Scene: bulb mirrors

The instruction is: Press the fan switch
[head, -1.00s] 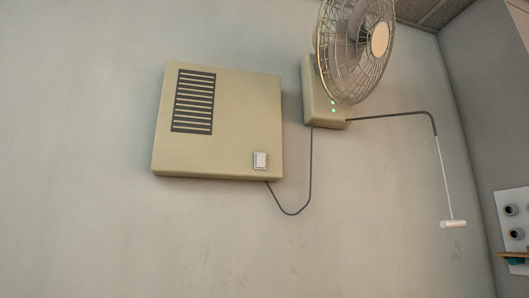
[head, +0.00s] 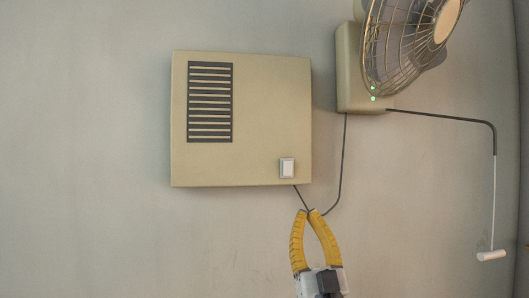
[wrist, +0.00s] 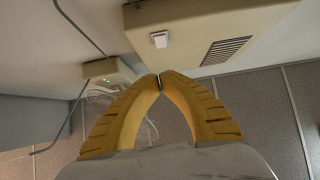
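The fan switch (head: 287,168) is a small white rocker at the lower right corner of a beige wall box (head: 250,120). It also shows in the wrist view (wrist: 159,40), above and beyond my fingertips. My gripper (head: 309,212) has yellow fingers whose tips meet, with nothing seen between them. In the head view the tips are below and slightly right of the switch, apart from it in the picture. In the wrist view my gripper (wrist: 159,77) points up toward the box.
A wall fan (head: 412,45) with two green lights on its base is at the upper right. A dark cable (head: 341,165) runs from the fan to the box, passing behind my fingertips in the head view. A pull cord with a white handle (head: 491,255) hangs at the right.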

